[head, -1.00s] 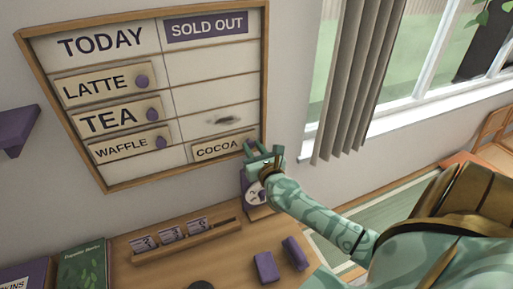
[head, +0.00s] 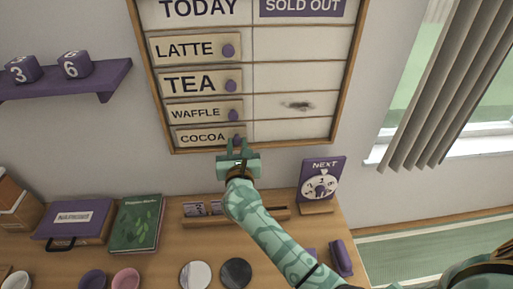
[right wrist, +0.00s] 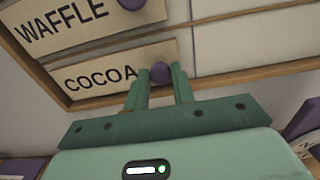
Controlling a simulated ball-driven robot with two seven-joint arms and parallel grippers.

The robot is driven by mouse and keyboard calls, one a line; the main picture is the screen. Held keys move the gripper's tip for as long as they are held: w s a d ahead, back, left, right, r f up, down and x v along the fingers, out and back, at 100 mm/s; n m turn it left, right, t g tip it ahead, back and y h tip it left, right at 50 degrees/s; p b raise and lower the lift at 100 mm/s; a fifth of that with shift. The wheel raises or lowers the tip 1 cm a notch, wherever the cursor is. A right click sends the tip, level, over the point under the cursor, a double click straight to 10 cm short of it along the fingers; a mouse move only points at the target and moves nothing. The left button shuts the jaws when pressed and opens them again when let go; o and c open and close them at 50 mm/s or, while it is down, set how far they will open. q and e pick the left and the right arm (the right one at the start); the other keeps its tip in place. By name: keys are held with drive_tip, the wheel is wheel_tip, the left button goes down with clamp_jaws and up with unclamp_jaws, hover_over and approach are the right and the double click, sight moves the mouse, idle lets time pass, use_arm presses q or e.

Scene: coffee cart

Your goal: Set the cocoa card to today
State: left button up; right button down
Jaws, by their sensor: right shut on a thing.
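The menu board has a TODAY column (head: 199,8) on the left and a SOLD OUT column (head: 303,8) on the right. The cocoa card (head: 203,137) is in the bottom row of the TODAY column, below the waffle card (head: 195,112). My right gripper (head: 237,146) is at the card's right end. In the right wrist view its fingers (right wrist: 164,82) are shut on the purple knob (right wrist: 161,73) of the cocoa card. The card looks level in its row. My left gripper is not in view.
The latte card (head: 188,48) and tea card (head: 195,83) sit above. The SOLD OUT rows are empty, with a dark smudge (head: 297,105) on one. A NEXT dial (head: 320,185) stands on the counter right of my arm. A purple shelf (head: 70,84) is at left.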

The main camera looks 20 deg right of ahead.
drive_tip(key=shift+w+a, duration=0.1)
drive_tip(key=shift+a, duration=0.3)
drive_tip(key=c, duration=1.2)
unclamp_jaws()
drive_tip(key=shift+a, duration=0.1)
drive_tip(key=shift+c, duration=0.2)
drive_tip(key=shift+o, duration=0.2)
drive_tip(key=shift+w+a, duration=0.1)
drive_tip(key=shift+w, duration=0.05)
drive_tip(key=shift+d, duration=0.25)
drive_tip(key=s+d, duration=0.2)
drive_tip(key=d, duration=0.6)
drive_tip(key=s+d+p, duration=0.1)
drive_tip(key=s+d, duration=0.2)
drive_tip(key=d, duration=0.5)
drive_tip(key=s+d+p, duration=0.1)
drive_tip(key=s+d, duration=0.2)
drive_tip(key=d, duration=0.5)
drive_tip(key=shift+d+f, duration=0.1)
drive_tip(key=shift+d, duration=0.3)
drive_tip(key=b+v, duration=0.1)
drive_tip(key=v, duration=1.4)
drive_tip(key=shift+s+a+b, duration=0.2)
drive_tip(key=shift+s+b, duration=0.1)
drive_tip(key=shift+s, duration=0.05)
